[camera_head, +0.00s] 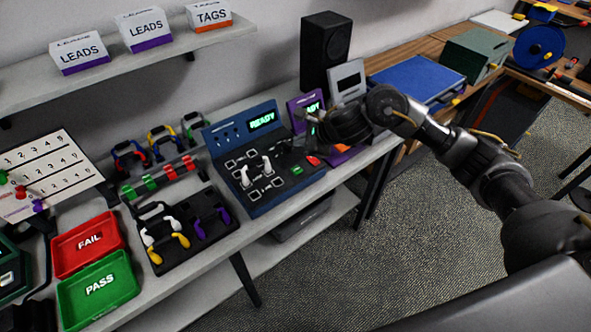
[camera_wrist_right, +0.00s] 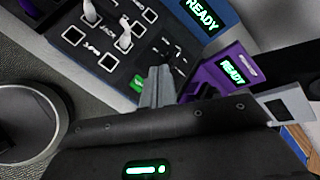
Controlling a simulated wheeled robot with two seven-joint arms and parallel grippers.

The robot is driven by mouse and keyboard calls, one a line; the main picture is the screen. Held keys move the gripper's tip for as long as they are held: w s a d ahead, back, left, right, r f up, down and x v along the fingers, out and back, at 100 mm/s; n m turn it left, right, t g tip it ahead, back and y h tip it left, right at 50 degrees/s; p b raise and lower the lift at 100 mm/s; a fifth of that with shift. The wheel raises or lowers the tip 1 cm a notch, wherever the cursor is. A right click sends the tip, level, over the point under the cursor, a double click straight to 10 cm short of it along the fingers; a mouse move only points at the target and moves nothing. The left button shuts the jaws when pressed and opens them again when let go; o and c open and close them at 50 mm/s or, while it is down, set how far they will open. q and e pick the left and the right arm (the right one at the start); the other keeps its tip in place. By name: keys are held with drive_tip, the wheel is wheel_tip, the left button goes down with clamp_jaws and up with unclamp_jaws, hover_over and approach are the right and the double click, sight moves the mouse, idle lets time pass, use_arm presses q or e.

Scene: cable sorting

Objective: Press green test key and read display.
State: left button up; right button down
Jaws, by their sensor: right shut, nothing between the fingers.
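The blue tester (camera_head: 240,140) stands on the bench, its display (camera_head: 262,121) lit with green READY text; this display also shows in the right wrist view (camera_wrist_right: 203,16). A green key (camera_head: 297,198) is at the front right of its dark panel, with a red key (camera_head: 313,160) farther back. My right gripper (camera_head: 316,135) is over the tester's right side, shut and empty. In the right wrist view, its fingertips (camera_wrist_right: 160,72) are just right of the green key (camera_wrist_right: 137,82); I cannot tell whether they touch the panel. My left gripper is not in view.
A purple tester (camera_head: 298,104), also reading READY, stands close to the right of the blue one. White plugs (camera_head: 267,165) stand up from the panel. A cable tray (camera_head: 165,262), a PASS bin (camera_head: 98,305) and a FAIL bin (camera_head: 65,250) are to the left.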

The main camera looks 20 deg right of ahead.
drive_tip(key=b, duration=0.5)
hover_over(300, 171)
wheel_tip(300, 171, down, 8)
drive_tip(key=shift+s+r, duration=0.1)
drive_tip(key=shift+r, duration=0.05)
drive_tip(key=shift+f+b, duration=0.55)
drive_tip(key=shift+b, duration=0.2)
drive_tip(key=shift+f, duration=0.1)
idle(1.2)
drive_tip(key=shift+f+b, duration=0.3)
drive_tip(key=shift+b, duration=0.45)
drive_tip(key=shift+f+b, duration=0.4)
drive_tip(key=shift+b, duration=0.15)
idle(0.5)
drive_tip(key=shift+r, duration=0.1)
drive_tip(key=shift+r+p, duration=0.4)
drive_tip(key=shift+r, duration=0.3)
